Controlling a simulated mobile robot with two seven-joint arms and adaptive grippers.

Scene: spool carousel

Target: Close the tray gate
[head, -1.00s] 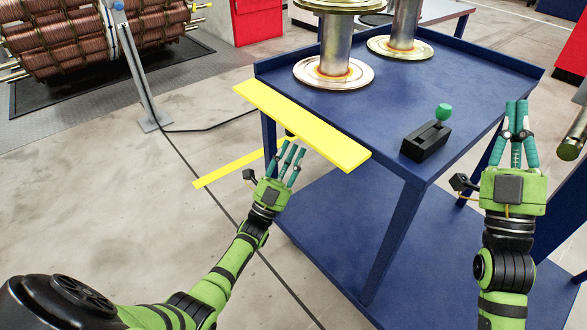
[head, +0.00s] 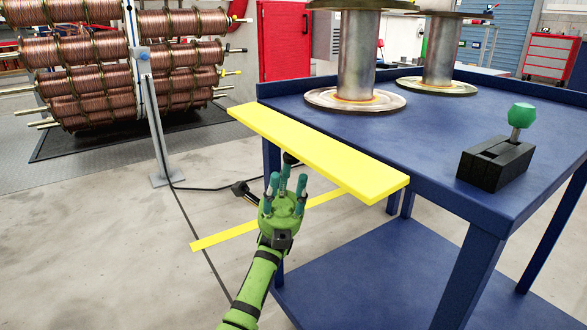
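The tray gate appears to be the long yellow bar (head: 320,152) along the near left edge of the blue table (head: 440,135). It lies flat and sticks out past the table edge. A dark knob (head: 290,158) shows just below the bar. My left gripper (head: 287,178) is below the bar, pointing up at the knob, with its fingers apart. The fingertips are close to the knob; I cannot tell whether they touch it. A second, thinner yellow bar (head: 225,238) runs lower down, partly behind the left gripper. My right gripper is out of view.
Two metal spools (head: 357,60) (head: 440,50) stand at the back of the table. A black box with a green-knobbed lever (head: 520,116) sits at the right. A rack of copper coils (head: 90,85) and a grey post (head: 156,130) stand left. The floor at left is mostly clear.

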